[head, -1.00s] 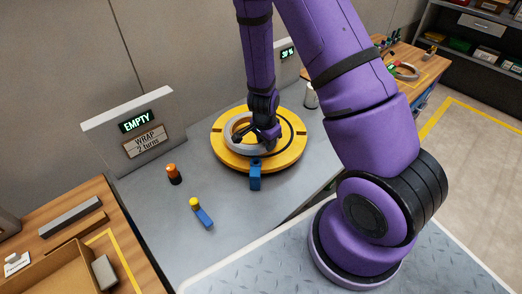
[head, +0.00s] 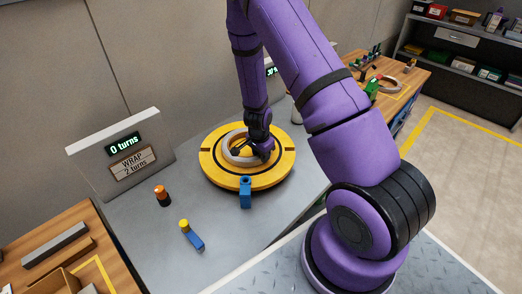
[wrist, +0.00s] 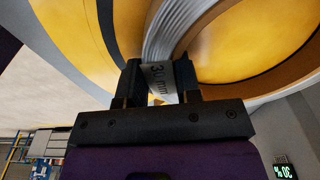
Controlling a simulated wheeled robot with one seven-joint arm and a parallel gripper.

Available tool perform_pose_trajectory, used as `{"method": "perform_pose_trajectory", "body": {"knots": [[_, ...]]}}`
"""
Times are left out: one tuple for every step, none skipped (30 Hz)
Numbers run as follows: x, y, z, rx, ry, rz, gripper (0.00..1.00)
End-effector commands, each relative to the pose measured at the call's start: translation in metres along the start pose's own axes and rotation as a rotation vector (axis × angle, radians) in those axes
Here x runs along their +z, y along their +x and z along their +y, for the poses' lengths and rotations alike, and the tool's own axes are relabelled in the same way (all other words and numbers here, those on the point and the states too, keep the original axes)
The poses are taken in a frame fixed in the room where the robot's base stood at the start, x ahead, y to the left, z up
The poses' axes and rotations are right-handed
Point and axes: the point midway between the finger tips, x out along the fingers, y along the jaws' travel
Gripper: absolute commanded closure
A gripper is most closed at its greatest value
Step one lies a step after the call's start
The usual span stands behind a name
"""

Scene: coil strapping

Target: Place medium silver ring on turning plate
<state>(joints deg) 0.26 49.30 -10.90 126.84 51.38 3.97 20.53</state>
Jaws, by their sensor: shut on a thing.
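The silver ring (head: 227,151) lies on the yellow turning plate (head: 217,177), around the plate's middle, with yellow showing inside it. My gripper (head: 258,155) is at the ring's right side, reaching down from above. In the wrist view, the two black fingers (wrist: 161,85) are shut on the wall of the ring (wrist: 170,32). A pale label reading "30 mm" shows between them. The yellow plate also fills the top of the wrist view (wrist: 65,25). The far part of the ring is partly hidden by my gripper in the head view.
A blue post (head: 245,194) stands at the plate's front edge. An orange-topped black piece (head: 162,196) and a yellow-and-blue tool (head: 192,235) are on the grey table. A sign (head: 124,152) reads "0 turns" and "WRAP 2 turns". A wooden bench is at lower left.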

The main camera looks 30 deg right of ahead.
Motion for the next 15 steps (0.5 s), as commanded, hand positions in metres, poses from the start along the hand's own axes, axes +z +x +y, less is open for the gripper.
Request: {"method": "perform_pose_trajectory", "body": {"knots": [[-0.0006, 0.0004, -0.0011, -0.003, 0.001, 0.002, 1.0], [-0.0006, 0.0004, -0.0012, -0.003, 0.001, 0.002, 1.0], [-0.0005, 0.0002, -0.0013, -0.004, 0.0, 0.002, 1.0], [-0.0005, 0.0002, -0.0013, -0.003, 0.0, 0.002, 1.0], [-0.0005, 0.0001, -0.0012, -0.003, 0.0, 0.002, 1.0], [-0.0005, 0.0001, -0.0012, -0.003, 0.0, 0.002, 1.0], [-0.0004, 0.0002, -0.0011, -0.003, 0.0, 0.002, 1.0], [-0.0004, 0.0004, -0.0011, -0.003, 0.0, 0.002, 1.0], [-0.0004, 0.0011, -0.001, -0.003, 0.0, 0.002, 1.0], [-0.0004, 0.0018, -0.001, -0.003, 0.0, 0.002, 1.0], [-0.0004, 0.0025, -0.001, -0.003, 0.0, 0.003, 1.0], [0.0001, 0.0027, -0.0004, -0.001, 0.0, 0.002, 0.59], [0.0001, 0.0026, -0.0005, -0.001, -0.001, 0.002, 0.53], [0.0002, 0.0026, -0.0005, -0.001, -0.001, 0.002, 0.46], [0.0002, 0.0025, -0.0004, -0.001, -0.001, 0.002, 0.43]]}}
